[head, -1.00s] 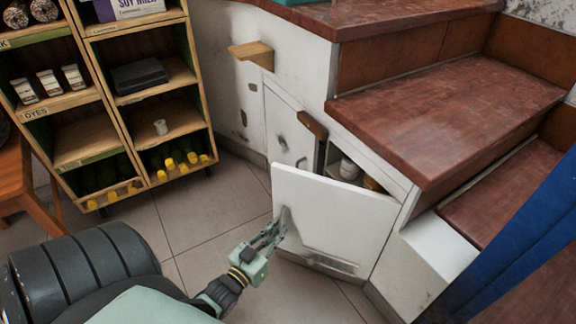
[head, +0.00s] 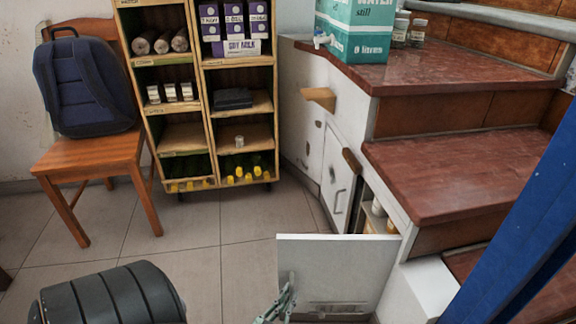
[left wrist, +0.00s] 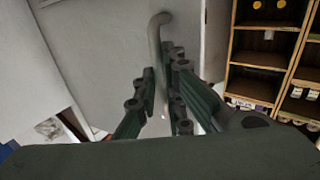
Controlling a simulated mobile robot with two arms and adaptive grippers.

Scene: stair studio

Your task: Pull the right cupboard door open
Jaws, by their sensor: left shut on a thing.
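The right cupboard door (head: 345,262) is a white panel under the stairs, standing well open from its right-hand hinge side. My left gripper (head: 280,303) is at the door's lower left in the head view, partly cut off by the bottom edge. In the left wrist view its fingers (left wrist: 164,100) are closed around the grey bar handle (left wrist: 157,45) on the door's face (left wrist: 100,55). The handle's lower part is between the fingers. My right gripper is not in view.
The left cupboard door (head: 338,185) is shut. Small containers (head: 378,208) stand inside the open cupboard. A wooden shelf unit (head: 190,130) and a chair (head: 95,160) with a blue backpack (head: 88,85) stand at the back left.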

